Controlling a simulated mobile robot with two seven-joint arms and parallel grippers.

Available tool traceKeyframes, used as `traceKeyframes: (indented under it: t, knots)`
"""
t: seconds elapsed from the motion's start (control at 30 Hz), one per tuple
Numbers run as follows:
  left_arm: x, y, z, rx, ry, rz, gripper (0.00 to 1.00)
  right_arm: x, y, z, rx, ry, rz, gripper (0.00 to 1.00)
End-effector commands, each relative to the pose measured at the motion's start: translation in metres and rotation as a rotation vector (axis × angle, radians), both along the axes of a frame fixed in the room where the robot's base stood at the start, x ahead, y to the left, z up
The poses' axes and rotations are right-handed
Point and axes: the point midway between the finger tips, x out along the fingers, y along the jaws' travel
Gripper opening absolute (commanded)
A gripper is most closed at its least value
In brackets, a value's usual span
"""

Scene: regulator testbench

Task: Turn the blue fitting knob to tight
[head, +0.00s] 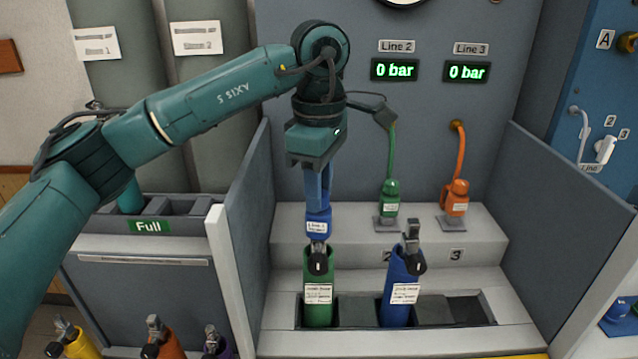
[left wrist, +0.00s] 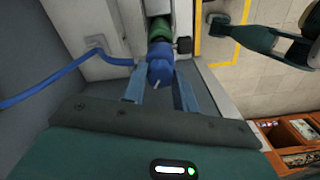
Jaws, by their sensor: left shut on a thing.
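The blue fitting (head: 318,222), with a white label, sits on the valve of the green cylinder (head: 318,288), which stands upright in the left slot of the bench. My left gripper (head: 318,204) comes straight down from above and is shut on the blue fitting's knob. In the left wrist view the blue fitting (left wrist: 160,60) lies between and just beyond the two fingers (left wrist: 160,90), in line with the green cylinder's top (left wrist: 158,28). A small white mark shows on the knob; the tight mark cannot be read.
A blue cylinder (head: 400,288) stands in a slot to the right. Green (head: 389,200) and orange (head: 456,200) fittings with hoses rest on the shelf behind. Grey side panels (head: 250,225) flank the bench. A blue hose (left wrist: 60,80) runs left. Displays (head: 394,70) read 0 bar.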

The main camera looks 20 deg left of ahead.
Motion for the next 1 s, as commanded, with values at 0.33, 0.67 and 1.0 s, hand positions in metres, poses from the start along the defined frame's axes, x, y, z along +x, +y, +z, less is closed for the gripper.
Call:
traceKeyframes:
  t: [0.33,0.67,1.0]
  knots:
    - [0.0,0.0,0.0003,-0.001,-0.001,-0.055,0.06,-0.0006,0.0,-0.0001,-0.002,0.001,0.001,0.36]
    - [0.0,0.0,0.0003,0.0,-0.001,-0.055,0.29,-0.0006,-0.0001,-0.0005,-0.003,0.002,0.002,0.36]
    - [0.0,0.0001,0.0002,0.0,-0.001,-0.054,0.51,-0.0006,-0.0003,-0.0006,-0.004,0.002,0.001,0.36]
